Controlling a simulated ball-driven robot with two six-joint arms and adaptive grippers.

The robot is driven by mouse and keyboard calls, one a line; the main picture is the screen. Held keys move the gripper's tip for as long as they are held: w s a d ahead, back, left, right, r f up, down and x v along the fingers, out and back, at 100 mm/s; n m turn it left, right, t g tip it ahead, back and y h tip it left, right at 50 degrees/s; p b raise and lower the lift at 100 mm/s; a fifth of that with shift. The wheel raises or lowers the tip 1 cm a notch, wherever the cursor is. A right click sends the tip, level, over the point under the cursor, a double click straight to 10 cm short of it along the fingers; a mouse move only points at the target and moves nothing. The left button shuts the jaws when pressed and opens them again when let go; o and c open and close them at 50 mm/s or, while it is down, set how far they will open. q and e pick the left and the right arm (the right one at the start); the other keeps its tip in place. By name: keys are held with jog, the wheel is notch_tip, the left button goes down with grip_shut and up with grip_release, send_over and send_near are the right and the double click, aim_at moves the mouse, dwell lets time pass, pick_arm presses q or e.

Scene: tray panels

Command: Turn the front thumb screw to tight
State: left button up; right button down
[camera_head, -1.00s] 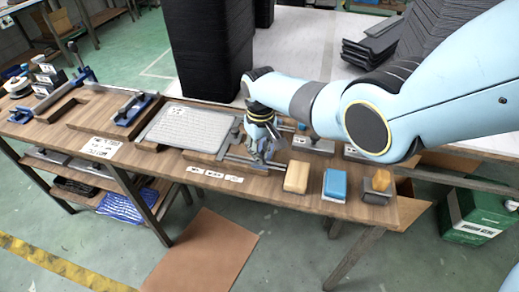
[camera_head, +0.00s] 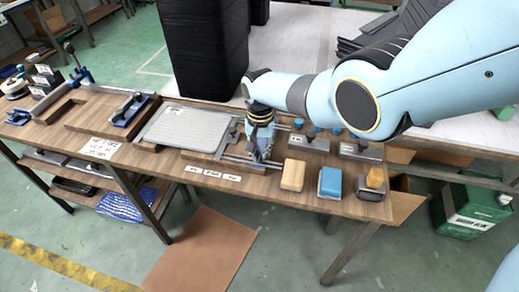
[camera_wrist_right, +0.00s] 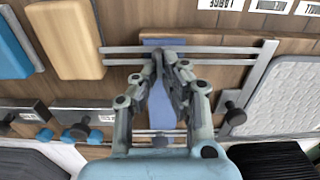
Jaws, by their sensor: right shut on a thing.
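My right gripper (camera_head: 256,152) reaches down over a metal-railed frame (camera_head: 238,158) at the bench's front edge. In the right wrist view its fingertips (camera_wrist_right: 167,62) come together at the front rail (camera_wrist_right: 215,49). They close on a small dark part, the front thumb screw, which the fingers mostly hide; its turn position cannot be told. A blue strip (camera_wrist_right: 162,108) lies below the fingers, between the rails. Another dark knob (camera_wrist_right: 234,114) stands on the side bar, apart from the gripper. My left gripper is not in view.
A grey textured panel (camera_head: 182,128) lies left of the frame. A tan block (camera_head: 292,176), a blue block (camera_head: 331,183) and an orange-topped block (camera_head: 374,181) stand to the right. Blue-knobbed metal plates (camera_head: 312,143) lie behind. White labels (camera_head: 210,171) line the front edge.

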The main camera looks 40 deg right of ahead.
dwell(0.4)
jog(key=c, duration=1.5)
grip_release()
jog(key=shift+r, duration=0.1)
notch_tip(320, 180, up, 12)
